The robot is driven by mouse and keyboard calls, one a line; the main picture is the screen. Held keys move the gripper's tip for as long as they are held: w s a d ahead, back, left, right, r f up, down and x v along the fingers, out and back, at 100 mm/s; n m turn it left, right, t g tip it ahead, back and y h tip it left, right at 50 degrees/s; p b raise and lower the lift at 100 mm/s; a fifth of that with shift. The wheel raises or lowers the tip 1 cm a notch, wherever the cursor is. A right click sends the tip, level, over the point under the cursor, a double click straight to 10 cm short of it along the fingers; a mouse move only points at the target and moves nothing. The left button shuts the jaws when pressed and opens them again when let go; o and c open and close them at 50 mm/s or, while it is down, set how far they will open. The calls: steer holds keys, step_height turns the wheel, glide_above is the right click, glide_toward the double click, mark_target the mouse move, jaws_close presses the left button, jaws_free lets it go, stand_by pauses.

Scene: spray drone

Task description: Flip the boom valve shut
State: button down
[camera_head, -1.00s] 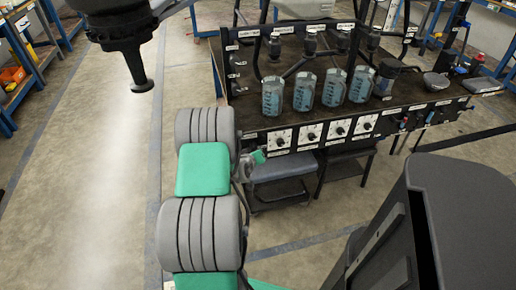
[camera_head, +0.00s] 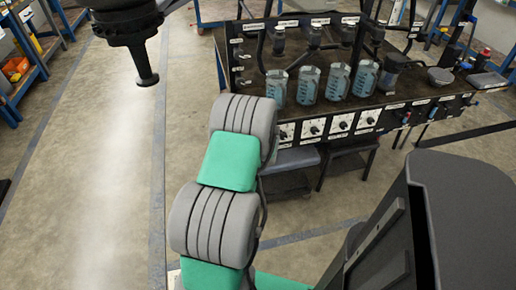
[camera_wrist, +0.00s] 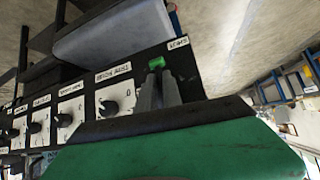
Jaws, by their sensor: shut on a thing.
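In the wrist view, my gripper (camera_wrist: 158,76) has its two grey fingers close together at the front panel. They are shut on a small green piece (camera_wrist: 157,63), which looks like the handle of the boom valve. It sits at the panel's end, beside a small white label (camera_wrist: 178,43) whose text I cannot read surely. The fingers hide most of the valve body, so I cannot tell the lever's exact angle. In the head view, my arm covers the gripper and the valve.
The black bench (camera_head: 410,92) carries several clear cups with blue marks. White-plated dials (camera_head: 340,123) line its front panel, and one dial (camera_wrist: 113,99) is close to my fingers. A grey-topped stool (camera_head: 290,159) stands under the bench. The floor left of my arm is clear.

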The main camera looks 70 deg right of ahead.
steer(key=shift+s+a+f, duration=0.1)
steer(key=c, duration=1.5)
jaws_free()
steer(key=p+v, duration=0.1)
steer(key=v, duration=0.6)
steer(key=shift+a+r, duration=0.25)
steer(key=shift+r, duration=0.05)
steer(key=shift+s, duration=0.1)
